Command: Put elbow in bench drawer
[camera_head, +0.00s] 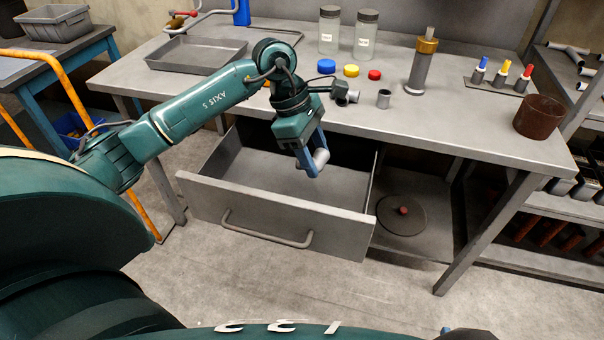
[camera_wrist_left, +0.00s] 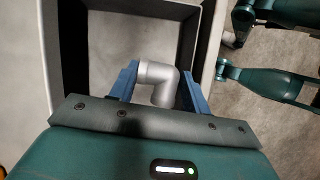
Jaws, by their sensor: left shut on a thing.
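A light grey pipe elbow (camera_head: 320,158) is held between the blue fingers of my left gripper (camera_head: 314,166). In the left wrist view the elbow (camera_wrist_left: 168,82) shows its bend between the two fingers of my left gripper (camera_wrist_left: 158,88), which is shut on it. The bench drawer (camera_head: 270,215) is pulled out below the bench top and looks empty where I see inside. The gripper and elbow are over the drawer opening in the head view. The drawer's wall (camera_wrist_left: 207,45) also shows in the left wrist view. My right gripper is not clearly in view.
The grey bench top (camera_head: 450,130) carries a shallow tray (camera_head: 198,55), two glass jars (camera_head: 365,38), coloured caps (camera_head: 351,71), a small grey fitting (camera_head: 384,98) and a rusty pot (camera_head: 539,117). A shelf with a round lid (camera_head: 400,215) is right of the drawer.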

